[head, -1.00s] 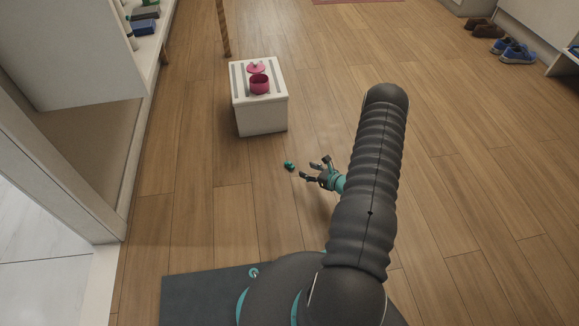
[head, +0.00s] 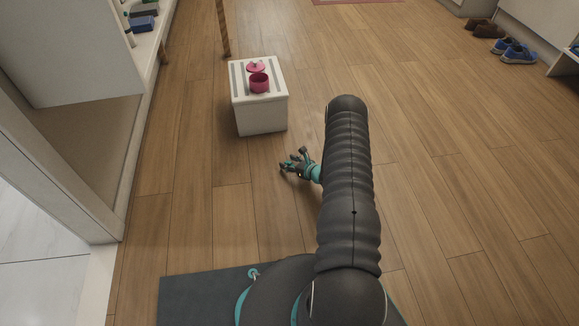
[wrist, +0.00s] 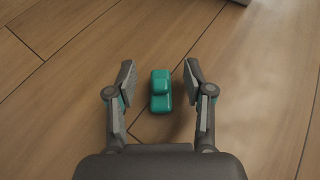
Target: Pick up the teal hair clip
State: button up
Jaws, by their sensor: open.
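The teal hair clip (wrist: 161,98) lies on the wooden floor in the wrist view. It sits between the two open fingers of my gripper (wrist: 160,82), with floor showing on both sides of it, so neither finger appears to touch it. In the head view my gripper (head: 292,164) is low over the floor, in front of the white box. The clip cannot be made out clearly there; the fingers appear to cover it.
A white box (head: 262,117) with a pink pot (head: 259,83) and a pink lid (head: 256,66) on it stands just beyond my gripper. A white shelf unit is at the left. Shoes (head: 514,51) lie at the far right. Floor to the right is clear.

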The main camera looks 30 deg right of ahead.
jog(key=shift+w+a+f, duration=0.1)
jog(key=shift+w, duration=0.15)
jog(key=c, duration=0.9)
